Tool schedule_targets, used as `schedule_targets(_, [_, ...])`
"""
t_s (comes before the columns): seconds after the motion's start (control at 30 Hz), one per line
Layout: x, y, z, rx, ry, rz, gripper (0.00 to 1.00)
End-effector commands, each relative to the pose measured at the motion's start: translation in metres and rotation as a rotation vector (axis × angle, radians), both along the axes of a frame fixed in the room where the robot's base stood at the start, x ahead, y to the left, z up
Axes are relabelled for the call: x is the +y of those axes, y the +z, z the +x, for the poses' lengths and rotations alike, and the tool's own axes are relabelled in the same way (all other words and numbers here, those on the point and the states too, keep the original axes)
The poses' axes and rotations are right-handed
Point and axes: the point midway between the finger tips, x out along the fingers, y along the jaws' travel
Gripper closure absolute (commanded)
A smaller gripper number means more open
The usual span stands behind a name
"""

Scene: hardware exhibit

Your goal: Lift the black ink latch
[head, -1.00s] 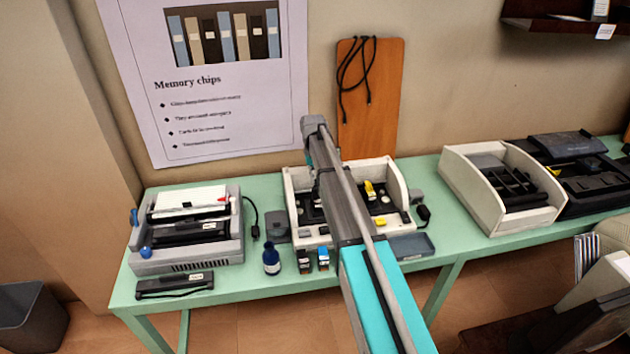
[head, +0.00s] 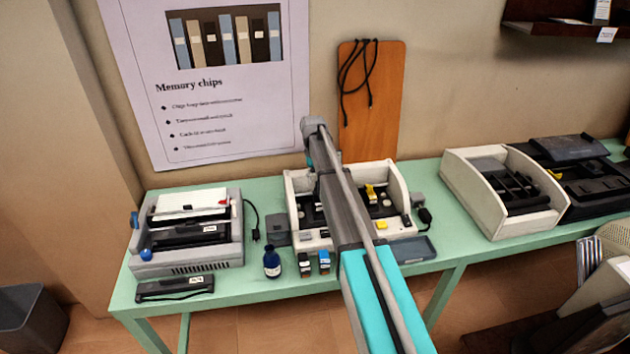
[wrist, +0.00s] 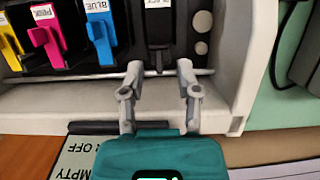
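In the wrist view, the black ink latch (wrist: 158,58) hangs in the rightmost ink slot, under a white label cut off by the top edge. My gripper (wrist: 158,75) is open, with one fingertip on each side of the latch's lower end. I cannot tell whether either finger touches it. Blue (wrist: 101,38), pink (wrist: 46,45) and yellow (wrist: 9,45) latches stand in a row to the left. The white ink machine (head: 403,188) shows in the head view, where my arm covers part of it and my gripper is hidden.
The machine's white side wall (wrist: 243,50) rises right of the latch. A dark blue bottle (head: 272,263) and small black and blue cartridges stand at the machine's front. A grey machine (head: 190,256) is left, an open white box (head: 465,195) right. An orange board (head: 385,90) leans behind.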

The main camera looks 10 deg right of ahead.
Motion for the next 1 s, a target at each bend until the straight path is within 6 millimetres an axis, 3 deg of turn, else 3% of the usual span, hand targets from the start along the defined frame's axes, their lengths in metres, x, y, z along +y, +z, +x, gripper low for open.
schedule_targets(0.27, [0.000, 0.002, 0.000, -0.003, 0.000, 0.000, 0.57])
schedule_targets(0.47, [0.000, 0.017, -0.002, -0.028, 0.000, 0.000, 0.57])
schedule_targets(1.0, [0.000, 0.104, -0.010, -0.206, 0.000, 0.000, 0.57])
